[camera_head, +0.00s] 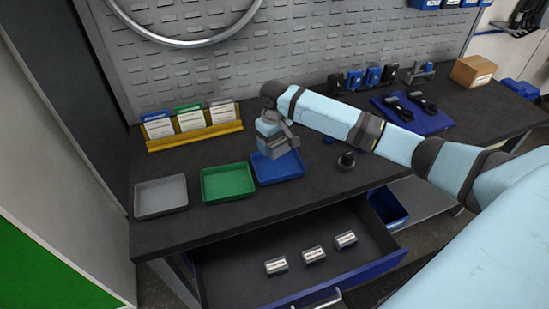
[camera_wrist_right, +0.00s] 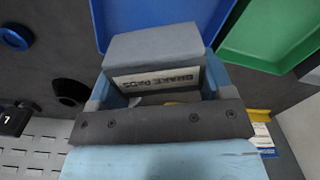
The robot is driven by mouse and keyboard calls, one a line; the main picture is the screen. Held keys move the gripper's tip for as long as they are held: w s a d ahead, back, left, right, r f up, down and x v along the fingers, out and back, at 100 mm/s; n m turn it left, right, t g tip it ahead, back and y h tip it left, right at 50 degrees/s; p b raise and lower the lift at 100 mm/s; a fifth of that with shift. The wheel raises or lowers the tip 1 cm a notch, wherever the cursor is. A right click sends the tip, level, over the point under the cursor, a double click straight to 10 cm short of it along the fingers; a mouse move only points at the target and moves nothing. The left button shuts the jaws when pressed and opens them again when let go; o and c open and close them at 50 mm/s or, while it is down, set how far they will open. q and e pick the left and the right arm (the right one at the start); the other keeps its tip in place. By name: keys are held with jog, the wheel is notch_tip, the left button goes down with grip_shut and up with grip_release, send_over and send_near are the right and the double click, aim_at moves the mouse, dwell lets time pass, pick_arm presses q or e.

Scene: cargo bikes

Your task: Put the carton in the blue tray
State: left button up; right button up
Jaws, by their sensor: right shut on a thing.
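My right gripper (camera_head: 279,149) is over the blue tray (camera_head: 291,171) on the dark workbench. In the right wrist view it is shut on a grey carton (camera_wrist_right: 153,47) with a white label reading "BRAKE PADS". The blue tray also shows in the wrist view (camera_wrist_right: 165,14), beyond the carton. The carton is above the tray; the exact gap is hard to tell. In the head view the gripper largely hides the carton. My left gripper is not in view.
A green tray (camera_head: 228,183) and a grey tray (camera_head: 161,196) stand left of the blue one. An open drawer (camera_head: 335,264) below holds three small labelled cartons (camera_head: 313,254). A yellow card rack (camera_head: 195,137) stands behind. A dark round part (camera_head: 346,161) lies to the right.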

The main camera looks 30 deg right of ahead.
aim_at(275, 165)
notch_tip(275, 165, down, 6)
jog(key=shift+f, duration=0.45)
jog(key=shift+f, duration=0.1)
jog(key=o, duration=0.9)
notch_tip(275, 165, up, 12)
jog(key=shift+r, duration=0.15)
